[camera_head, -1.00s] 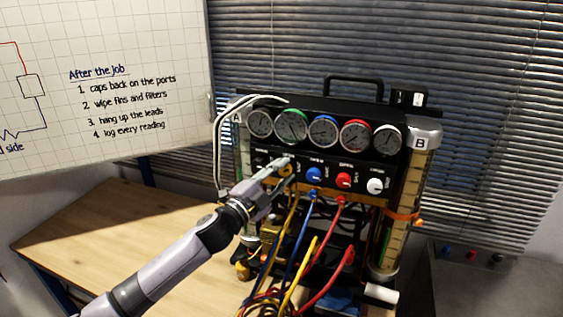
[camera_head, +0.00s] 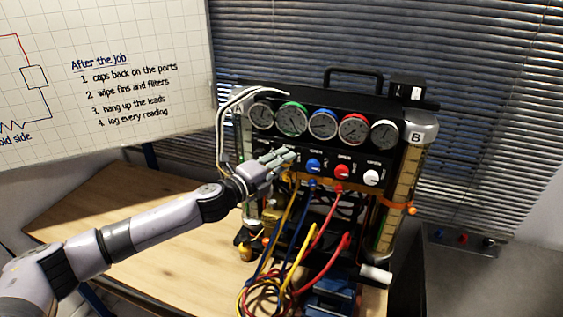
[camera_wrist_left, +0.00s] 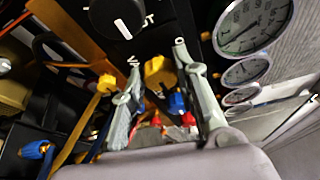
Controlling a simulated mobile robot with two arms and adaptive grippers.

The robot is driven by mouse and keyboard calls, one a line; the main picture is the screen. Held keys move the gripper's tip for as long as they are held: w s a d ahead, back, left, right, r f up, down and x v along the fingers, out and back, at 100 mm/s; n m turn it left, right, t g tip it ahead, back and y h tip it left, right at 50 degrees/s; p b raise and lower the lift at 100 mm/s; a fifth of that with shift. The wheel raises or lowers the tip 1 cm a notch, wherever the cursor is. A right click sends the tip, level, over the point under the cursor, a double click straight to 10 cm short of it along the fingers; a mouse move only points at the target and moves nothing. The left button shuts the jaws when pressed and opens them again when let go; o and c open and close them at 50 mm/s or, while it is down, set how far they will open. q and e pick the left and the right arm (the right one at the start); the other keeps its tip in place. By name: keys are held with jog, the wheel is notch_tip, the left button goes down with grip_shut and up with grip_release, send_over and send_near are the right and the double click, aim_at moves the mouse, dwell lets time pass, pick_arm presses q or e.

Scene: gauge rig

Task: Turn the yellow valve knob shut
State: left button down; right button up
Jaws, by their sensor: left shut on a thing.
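The yellow valve knob (camera_wrist_left: 158,72) shows between the two fingers of my left gripper (camera_wrist_left: 160,82) in the left wrist view. The gripper is shut on it, one finger on each side. In the head view my left gripper (camera_head: 287,155) reaches in from the left to the black valve panel, below the gauges, and its fingers hide most or all of the yellow knob. The blue knob (camera_head: 313,166), red knob (camera_head: 342,171) and white knob (camera_head: 371,177) stand to its right. My right gripper is not in view.
A row of gauges (camera_head: 323,124) sits just above the knobs. Yellow, blue and red hoses (camera_head: 296,235) hang below the panel and coil on the wooden table (camera_head: 150,215). Clear cylinders stand at both sides, including cylinder B (camera_head: 394,200). White cables loop at the upper left.

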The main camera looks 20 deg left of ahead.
pick_arm(q)
jog(key=shift+f, duration=0.1)
dwell(0.3)
jog(key=c, duration=1.2)
grip_release()
jog(key=shift+c, duration=0.2)
jog(key=v, duration=1.2)
